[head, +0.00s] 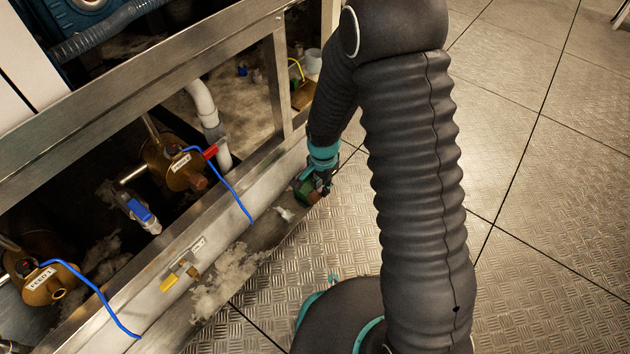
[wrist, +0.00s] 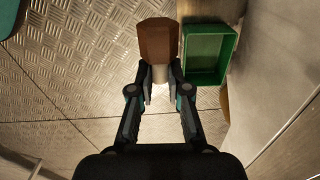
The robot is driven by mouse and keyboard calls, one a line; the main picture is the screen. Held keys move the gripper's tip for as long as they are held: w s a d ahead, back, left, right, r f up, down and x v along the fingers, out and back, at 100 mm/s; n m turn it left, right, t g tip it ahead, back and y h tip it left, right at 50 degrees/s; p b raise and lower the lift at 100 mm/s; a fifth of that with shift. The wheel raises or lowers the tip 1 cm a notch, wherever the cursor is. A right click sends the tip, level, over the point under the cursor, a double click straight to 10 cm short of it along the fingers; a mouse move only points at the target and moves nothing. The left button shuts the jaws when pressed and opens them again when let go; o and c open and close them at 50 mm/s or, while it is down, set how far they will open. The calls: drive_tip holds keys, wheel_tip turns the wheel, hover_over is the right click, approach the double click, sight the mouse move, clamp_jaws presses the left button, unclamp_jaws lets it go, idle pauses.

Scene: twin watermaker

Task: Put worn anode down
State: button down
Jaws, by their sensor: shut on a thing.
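The worn anode (wrist: 158,45) is a stubby brown piece with a pale narrow stem, seen in the wrist view. My gripper (wrist: 160,88) is shut on the pale stem, with the brown end pointing away from the jaws. In the head view my gripper (head: 322,183) is low beside the metal frame, and a small brown bit of the anode (head: 314,197) shows below it. A green tray (wrist: 210,55) lies just right of the anode in the wrist view. It looks empty. The anode is beside the tray, not over it.
Brass housings (head: 172,163) with blue cables sit inside the frame. The tread-plate floor (head: 550,230) to the right is clear.

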drive_tip(key=w+f, duration=0.2)
drive_tip(key=w, duration=0.1)
drive_tip(key=w+a+f, duration=0.1)
drive_tip(key=w+f, duration=0.1)
drive_tip(key=w, duration=0.1)
drive_tip(key=w+f+b, duration=0.1)
drive_tip(key=w, duration=0.2)
drive_tip(key=shift+w+a+f, duration=0.2)
drive_tip(key=shift+a+f, duration=0.05)
drive_tip(key=shift+f, duration=0.15)
drive_tip(key=shift+f+b, duration=0.45)
drive_tip(key=shift+f, duration=1.55)
drive_tip(key=shift+f, duration=0.15)
drive_tip(key=c, duration=1.5)
unclamp_jaws()
drive_tip(key=shift+o, duration=0.5)
